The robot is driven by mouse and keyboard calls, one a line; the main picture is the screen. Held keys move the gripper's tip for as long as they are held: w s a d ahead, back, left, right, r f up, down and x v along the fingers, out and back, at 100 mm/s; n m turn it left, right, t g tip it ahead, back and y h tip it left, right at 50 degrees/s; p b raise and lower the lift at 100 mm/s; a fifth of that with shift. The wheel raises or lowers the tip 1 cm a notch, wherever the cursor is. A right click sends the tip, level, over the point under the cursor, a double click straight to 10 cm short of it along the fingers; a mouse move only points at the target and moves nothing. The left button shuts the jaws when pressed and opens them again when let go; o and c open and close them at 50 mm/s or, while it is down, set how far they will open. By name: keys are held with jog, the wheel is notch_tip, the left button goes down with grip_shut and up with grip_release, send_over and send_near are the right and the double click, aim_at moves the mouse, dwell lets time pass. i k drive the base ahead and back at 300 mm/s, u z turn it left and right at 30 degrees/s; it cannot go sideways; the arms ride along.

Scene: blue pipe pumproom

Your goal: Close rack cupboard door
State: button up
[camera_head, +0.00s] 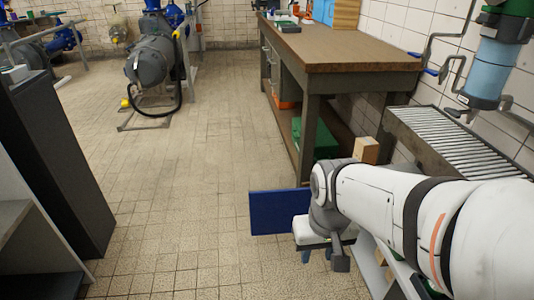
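A flat dark-blue panel (279,211), which looks like the cupboard door, stands out to the left beside my gripper. Its right end is hidden behind my arm, so its hinge does not show. Part of a white rack (402,280) shows below my arm at the lower right, and most of it is hidden. My gripper (318,256) points down just right of the panel. Its fingertips are small and partly hidden, and I cannot tell whether it touches the panel.
A brown-topped workbench (350,52) stands beyond my arm, with a green box (318,138) on its lower shelf. A dark upright cabinet panel (58,160) and pale shelving (25,225) stand at left. A grey pump (151,60) is at the back. The tiled floor between is clear.

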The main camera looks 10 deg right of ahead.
aim_at(273, 212)
jog(key=u, duration=0.85)
jog(key=i, duration=3.8)
jog(key=z, duration=4.3)
